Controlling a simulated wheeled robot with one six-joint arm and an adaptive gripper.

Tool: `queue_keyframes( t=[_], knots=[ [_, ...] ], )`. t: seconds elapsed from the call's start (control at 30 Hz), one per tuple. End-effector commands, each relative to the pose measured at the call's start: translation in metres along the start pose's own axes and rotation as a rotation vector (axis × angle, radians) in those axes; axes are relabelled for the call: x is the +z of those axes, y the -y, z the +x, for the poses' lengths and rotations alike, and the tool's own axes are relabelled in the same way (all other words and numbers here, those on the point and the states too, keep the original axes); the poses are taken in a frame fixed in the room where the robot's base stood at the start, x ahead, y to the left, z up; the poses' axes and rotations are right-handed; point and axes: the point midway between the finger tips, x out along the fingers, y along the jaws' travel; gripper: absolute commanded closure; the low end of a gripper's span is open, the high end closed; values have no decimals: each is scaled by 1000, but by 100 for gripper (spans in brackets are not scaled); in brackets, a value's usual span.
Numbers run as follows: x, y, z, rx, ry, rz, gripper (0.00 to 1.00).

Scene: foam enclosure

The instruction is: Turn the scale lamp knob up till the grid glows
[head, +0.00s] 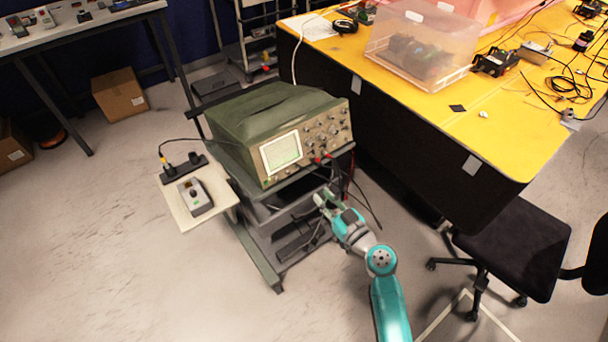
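A green oscilloscope (262,122) sits on top of a wheeled cart. Its screen (282,153) is pale green, with faint grid lines. I cannot tell from here whether the grid is lit. Several knobs (325,130) cover the panel to the right of the screen. More small controls (272,180) lie along the strip under the screen. They are too small to tell which one is the scale lamp knob. My gripper (324,197) is below and in front of the panel, apart from it. Its fingers are too small to tell whether they are open or shut.
Red and black leads (345,180) hang from the panel's lower right, near my gripper. A side shelf (181,212) holds a grey handheld device (195,197) and a power strip (182,166). A yellow-topped bench (470,120) and black chair (515,240) stand right.

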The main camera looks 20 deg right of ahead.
Motion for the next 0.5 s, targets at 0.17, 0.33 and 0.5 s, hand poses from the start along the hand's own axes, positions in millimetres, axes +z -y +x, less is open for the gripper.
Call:
queue_keyframes(
  t=[0.17, 0.33, 0.5],
  knots=[
    [-6, -3, 11, -10, -15, -7, 77],
    [-7, -2, 32, -12, -15, -8, 77],
    [-7, -2, 63, -11, -15, -7, 77]
  ],
)
